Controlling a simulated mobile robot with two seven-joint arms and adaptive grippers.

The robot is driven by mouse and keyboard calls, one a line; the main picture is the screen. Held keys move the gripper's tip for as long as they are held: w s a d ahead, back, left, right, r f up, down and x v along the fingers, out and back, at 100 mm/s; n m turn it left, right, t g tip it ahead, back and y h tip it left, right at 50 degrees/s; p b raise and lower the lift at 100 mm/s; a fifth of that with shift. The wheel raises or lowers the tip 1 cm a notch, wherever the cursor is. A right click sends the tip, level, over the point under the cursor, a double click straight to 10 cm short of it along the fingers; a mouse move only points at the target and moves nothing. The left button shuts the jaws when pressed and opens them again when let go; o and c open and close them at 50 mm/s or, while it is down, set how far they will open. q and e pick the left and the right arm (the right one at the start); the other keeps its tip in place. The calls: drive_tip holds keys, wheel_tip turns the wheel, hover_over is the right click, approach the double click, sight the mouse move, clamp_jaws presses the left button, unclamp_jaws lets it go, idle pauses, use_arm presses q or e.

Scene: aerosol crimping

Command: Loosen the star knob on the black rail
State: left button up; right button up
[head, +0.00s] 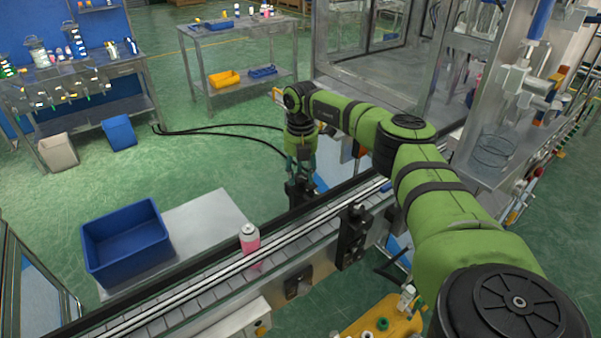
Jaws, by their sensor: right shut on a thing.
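My right gripper (299,188) points down at the far side of the conveyor, low over the black rail (262,224). It is shut on the star knob at the rail. The fingers and the gripper's dark body hide the knob, so its shape and how far it is turned cannot be seen. The black rail runs diagonally along the conveyor's far edge, from lower left to upper right. My left gripper is not in view.
A pink and white can (250,239) stands upright on the conveyor (185,309), left of the gripper. A blue bin (127,240) sits on a grey table beyond the rail. A black sensor block (352,237) stands on the near side. A steel-framed machine (490,140) is at right.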

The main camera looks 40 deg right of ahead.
drive_tip(key=shift+s+a+f, duration=0.2)
drive_tip(key=shift+f, duration=0.1)
idle(0.4)
drive_tip(key=shift+n, duration=0.4)
drive_tip(key=n, duration=0.9)
drive_tip(key=n+b, duration=0.1)
drive_tip(key=n, duration=0.3)
drive_tip(key=shift+s+d, duration=0.1)
drive_tip(key=shift+d, duration=0.1)
idle(0.3)
drive_tip(key=o, duration=1.1)
drive_tip(key=shift+d+r, duration=0.1)
drive_tip(key=shift+r, duration=0.05)
drive_tip(key=shift+r, duration=0.15)
